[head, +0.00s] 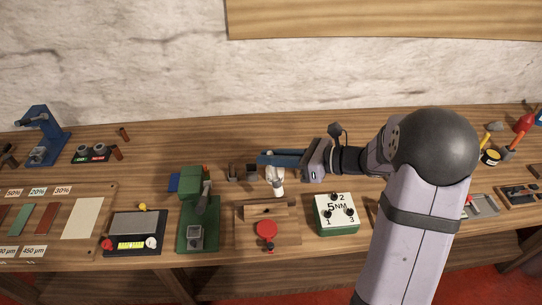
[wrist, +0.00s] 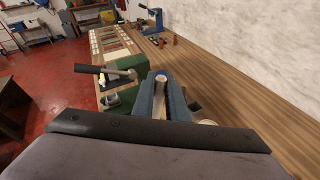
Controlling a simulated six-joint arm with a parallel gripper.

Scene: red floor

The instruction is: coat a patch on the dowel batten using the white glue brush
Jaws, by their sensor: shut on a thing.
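My gripper (head: 268,158) reaches left over the bench and its blue fingers are shut on a white thing, which looks like the glue brush (head: 276,178). In the wrist view, a pale shaft with a blue rim (wrist: 160,84) shows between the fingers. In the head view the white part hangs below the fingers, above the back of a wooden fixture (head: 285,234) with a red round knob. A light wooden piece across this fixture (head: 257,211) looks like the dowel batten. I cannot tell whether the brush touches it.
A green press (head: 195,220) stands close left of the fixture, and a white-topped green box (head: 336,212) close right. Small dark blocks (head: 243,172) stand behind. A blue stand (head: 42,135) is at far left. The bench's back strip at left is mostly clear.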

